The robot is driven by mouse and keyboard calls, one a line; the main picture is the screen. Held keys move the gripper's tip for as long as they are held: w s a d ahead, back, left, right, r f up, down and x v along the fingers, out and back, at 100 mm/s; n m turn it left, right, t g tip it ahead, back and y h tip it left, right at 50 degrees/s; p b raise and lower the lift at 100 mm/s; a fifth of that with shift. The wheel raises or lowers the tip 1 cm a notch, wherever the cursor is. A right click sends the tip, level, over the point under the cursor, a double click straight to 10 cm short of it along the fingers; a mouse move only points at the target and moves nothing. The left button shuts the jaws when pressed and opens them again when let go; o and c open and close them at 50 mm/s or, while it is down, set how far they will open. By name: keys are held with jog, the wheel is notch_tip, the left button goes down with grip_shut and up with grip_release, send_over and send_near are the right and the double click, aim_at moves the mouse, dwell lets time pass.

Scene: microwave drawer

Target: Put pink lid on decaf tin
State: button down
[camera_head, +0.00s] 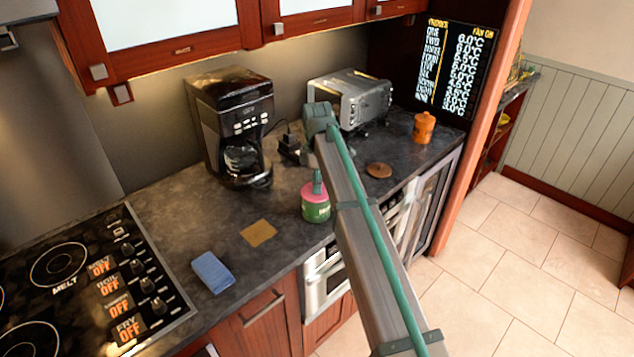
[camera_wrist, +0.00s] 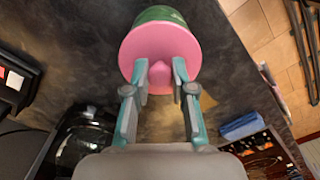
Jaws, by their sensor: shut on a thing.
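The pink lid (camera_head: 312,193) has a round knob and sits at the top of the green decaf tin (camera_head: 316,212), near the front edge of the dark counter. I cannot tell whether the lid is fully seated or slightly above the rim. In the wrist view, the lid (camera_wrist: 150,45) is a wide pink disc covering most of the tin, whose green side (camera_wrist: 160,14) shows beyond it. My gripper (camera_wrist: 160,70) is shut on the lid's knob, with one finger on each side. In the head view, my gripper (camera_head: 317,182) is directly above the tin, partly hidden by my arm.
A coffee maker (camera_head: 232,120) and a toaster oven (camera_head: 355,97) stand behind. An orange canister (camera_head: 424,128) and a brown disc (camera_head: 379,170) are to the right. A tan cloth (camera_head: 258,233), a blue cloth (camera_head: 213,271) and the stovetop (camera_head: 85,275) are to the left.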

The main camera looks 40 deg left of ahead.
jog(key=shift+f, duration=0.15)
dwell(0.8)
jog(key=shift+c, duration=2)
grip_release()
jog(key=shift+r+p, duration=1.85)
jog(key=shift+r, duration=1.65)
